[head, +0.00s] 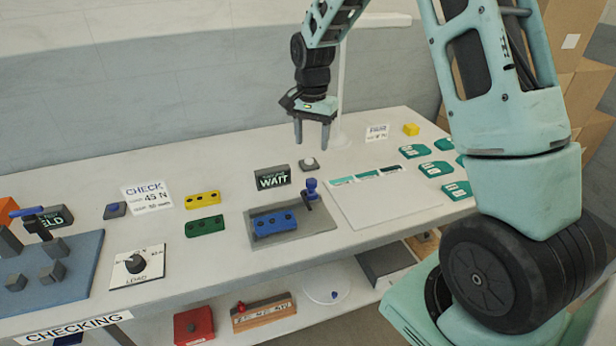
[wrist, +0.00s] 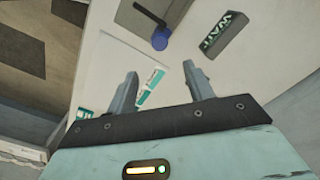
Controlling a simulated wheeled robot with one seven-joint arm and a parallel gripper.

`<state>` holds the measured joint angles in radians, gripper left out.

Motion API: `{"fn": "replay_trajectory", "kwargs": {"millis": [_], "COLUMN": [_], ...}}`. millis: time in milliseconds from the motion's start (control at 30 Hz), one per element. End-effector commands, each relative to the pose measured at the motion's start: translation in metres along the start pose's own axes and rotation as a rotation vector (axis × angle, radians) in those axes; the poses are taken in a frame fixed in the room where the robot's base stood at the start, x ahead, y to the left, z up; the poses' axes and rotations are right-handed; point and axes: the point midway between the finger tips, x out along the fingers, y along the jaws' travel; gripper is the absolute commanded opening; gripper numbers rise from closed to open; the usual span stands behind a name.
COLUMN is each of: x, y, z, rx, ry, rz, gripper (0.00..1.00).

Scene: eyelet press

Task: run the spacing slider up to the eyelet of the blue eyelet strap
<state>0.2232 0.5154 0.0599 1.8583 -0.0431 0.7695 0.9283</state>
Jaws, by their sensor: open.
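The blue strap (head: 275,222), a block with dark holes, lies on a grey plate (head: 262,240) mid-table. A blue knob-like piece (head: 311,187) with a dark bar stands at the plate's right back corner, apart from the strap; I take it to be the spacing slider, but cannot be certain. It also shows in the wrist view as a blue round top (wrist: 160,42). My gripper (head: 312,140) hangs above the table's back part, behind and above the blue piece. Its fingers, also in the wrist view (wrist: 160,74), are open and empty. The strap is out of the wrist view.
A dark WAIT sign (head: 273,177) and a small button (head: 309,164) stand behind the plate. Yellow (head: 202,199) and green (head: 204,226) holed blocks lie left. A white board (head: 385,203) with teal strips lies right, then several teal pieces.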

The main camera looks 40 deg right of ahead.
Motion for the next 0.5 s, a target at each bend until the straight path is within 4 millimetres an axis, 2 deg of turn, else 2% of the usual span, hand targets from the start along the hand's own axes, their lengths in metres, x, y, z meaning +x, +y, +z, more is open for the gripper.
{"fn": "replay_trajectory", "kwargs": {"millis": [300, 500], "x": [0.067, 0.102], "y": [0.001, 0.001], "z": [0.002, 0.002], "rx": [-0.002, -0.003], "ry": [-0.004, -0.003], "rz": [0.004, 0.002], "gripper": [0.52, 0.52]}}
